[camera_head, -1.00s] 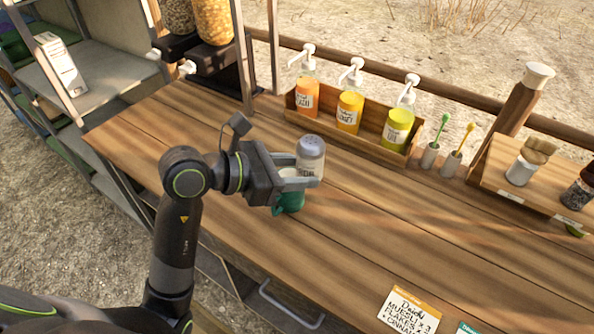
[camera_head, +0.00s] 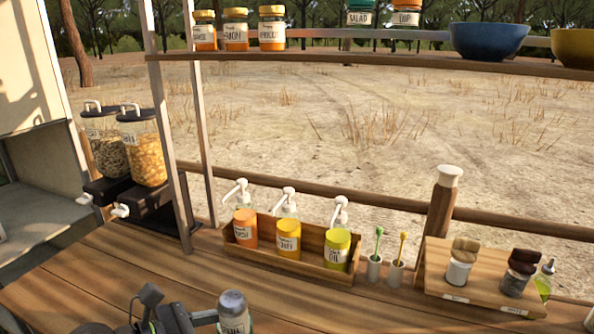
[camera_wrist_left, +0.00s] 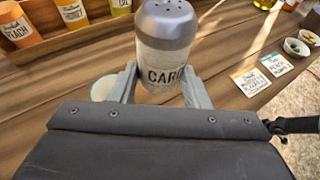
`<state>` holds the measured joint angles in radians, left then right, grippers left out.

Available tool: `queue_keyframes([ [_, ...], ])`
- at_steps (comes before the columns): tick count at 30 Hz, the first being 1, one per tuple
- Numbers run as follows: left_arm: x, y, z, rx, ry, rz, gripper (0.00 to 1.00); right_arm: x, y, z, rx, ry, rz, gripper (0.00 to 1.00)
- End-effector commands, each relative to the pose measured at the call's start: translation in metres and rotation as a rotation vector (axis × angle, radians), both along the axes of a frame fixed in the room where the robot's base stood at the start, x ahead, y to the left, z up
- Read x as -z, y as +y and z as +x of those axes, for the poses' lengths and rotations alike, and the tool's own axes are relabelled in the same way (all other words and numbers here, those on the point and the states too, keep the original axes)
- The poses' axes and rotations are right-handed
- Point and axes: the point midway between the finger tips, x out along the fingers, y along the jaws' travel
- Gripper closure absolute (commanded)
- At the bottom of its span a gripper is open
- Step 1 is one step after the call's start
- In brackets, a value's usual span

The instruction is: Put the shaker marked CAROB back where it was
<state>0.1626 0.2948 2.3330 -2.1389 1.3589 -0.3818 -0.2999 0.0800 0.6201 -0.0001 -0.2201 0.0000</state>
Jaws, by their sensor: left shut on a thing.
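The shaker (camera_head: 233,311) has a grey perforated top and a pale label; in the left wrist view the shaker (camera_wrist_left: 166,45) shows the letters "CARO", the rest out of sight. My left gripper (camera_wrist_left: 160,88) is shut on it, one finger on each side, and holds it upright. In the head view my left gripper (camera_head: 208,318) is at the bottom edge, over the wooden counter. A sloped wooden stand (camera_head: 480,278) at the right holds a light jar (camera_head: 459,270) and a dark jar (camera_head: 517,282) with scoop-like tops. My right gripper is out of view.
A wooden box (camera_head: 300,262) with several pump bottles stands behind the counter's middle. Two small cups (camera_head: 375,268) with green and yellow sticks stand beside it. A shelf (camera_head: 400,62) with jars and bowls spans above. Dispensers (camera_head: 140,150) stand at the left. A pale round rim (camera_wrist_left: 104,88) shows beside the gripper.

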Motion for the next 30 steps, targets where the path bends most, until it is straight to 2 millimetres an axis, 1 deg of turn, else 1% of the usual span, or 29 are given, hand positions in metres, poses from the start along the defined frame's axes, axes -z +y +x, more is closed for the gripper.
queue_keyframes([
  [1,0.008,0.011,-0.004,0.001,0.004,0.011,0.82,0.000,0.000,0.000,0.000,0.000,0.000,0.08],
  [6,0.022,0.039,-0.018,0.011,0.005,0.008,0.82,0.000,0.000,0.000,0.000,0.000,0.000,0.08],
  [12,0.029,0.061,-0.030,0.013,0.012,-0.001,0.82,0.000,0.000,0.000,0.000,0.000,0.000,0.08],
  [18,0.031,0.068,-0.035,0.013,0.015,-0.007,0.82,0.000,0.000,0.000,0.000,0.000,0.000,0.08],
  [26,0.031,0.069,-0.034,0.012,0.015,-0.008,0.82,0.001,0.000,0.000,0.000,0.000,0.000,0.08],
  [30,0.040,0.073,-0.027,0.003,0.016,-0.006,0.82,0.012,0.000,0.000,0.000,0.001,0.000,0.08],
])
